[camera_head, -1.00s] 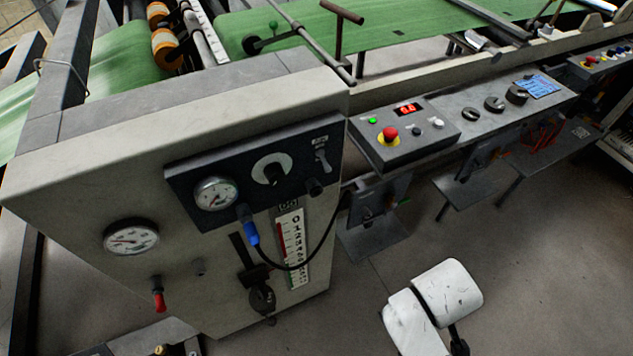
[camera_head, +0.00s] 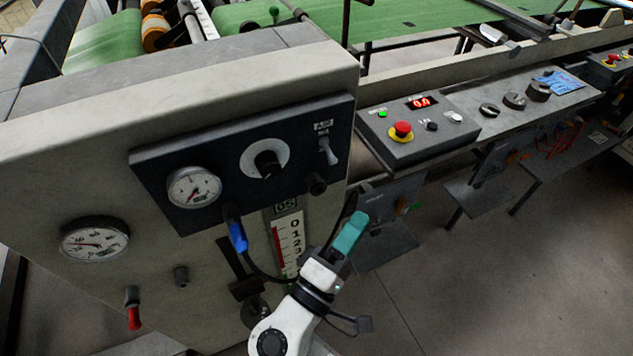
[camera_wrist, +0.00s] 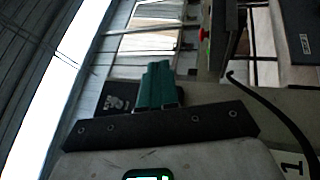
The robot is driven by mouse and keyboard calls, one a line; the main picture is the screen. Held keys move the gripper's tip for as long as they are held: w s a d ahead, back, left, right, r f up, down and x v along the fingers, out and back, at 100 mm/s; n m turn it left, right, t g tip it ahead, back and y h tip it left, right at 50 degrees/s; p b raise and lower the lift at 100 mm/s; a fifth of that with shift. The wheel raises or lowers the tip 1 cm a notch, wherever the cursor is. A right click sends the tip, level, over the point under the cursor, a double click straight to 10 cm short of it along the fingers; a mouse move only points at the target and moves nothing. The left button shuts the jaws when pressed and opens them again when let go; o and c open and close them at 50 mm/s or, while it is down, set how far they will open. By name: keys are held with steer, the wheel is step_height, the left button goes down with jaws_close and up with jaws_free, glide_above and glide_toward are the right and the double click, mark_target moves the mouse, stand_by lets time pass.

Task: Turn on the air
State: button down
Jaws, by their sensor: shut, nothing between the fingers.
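The air switch (camera_head: 328,152) is a small pale toggle lever under a label reading AIR, at the right end of the dark panel (camera_head: 215,190) on the machine's cream housing. I cannot tell its on or off side. My gripper (camera_head: 356,220) has teal fingers, shut and empty, pointing up and to the right. In the head view it shows below and to the right of the switch, apart from it. In the wrist view the teal fingers (camera_wrist: 156,72) stand close together. I cannot make out the switch there.
A second gauge (camera_head: 94,239) and a red lever (camera_head: 134,315) sit left. A control box (camera_head: 415,130) with a red button (camera_head: 402,129) stands right of the housing. Open floor lies at lower right.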

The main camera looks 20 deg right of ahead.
steer(key=a+r+n+t+b, duration=0.1)
steer(key=a+n+t, duration=0.2)
steer(key=a+t, duration=0.3)
steer(key=w+a, duration=0.1)
steer(key=a, duration=0.3)
steer(key=shift+r+n, duration=0.25)
steer(key=shift+n, duration=0.05)
steer(key=p, duration=0.2)
glide_toward(325, 150)
steer(key=x, duration=0.5)
steer(key=shift+w+d+f, duration=0.25)
steer(key=shift+s+r+n+t+y+p, duration=0.25)
steer(key=shift+n+y+p, duration=0.45)
steer(key=shift+p, duration=0.4)
steer(key=shift+s+r+n+t+y+p, duration=0.1)
steer(key=shift+r+n+t+y+p, duration=0.3)
steer(key=shift+n+p, duration=0.6)
steer(key=n+y+p, duration=0.1)
steer(key=p, duration=0.2)
steer(key=r+n+g+y+p, duration=0.1)
steer(key=n+y+p, duration=0.1)
steer(key=p, duration=0.1)
steer(key=n+g+y+p, duration=0.1)
steer(key=n+p, duration=0.1)
steer(key=p, duration=0.2)
steer(key=shift+s+r+y, duration=0.35)
steer(key=shift+r+y, duration=0.05)
steer(key=shift+s+a, duration=0.1)
steer(key=shift+s, duration=0.05)
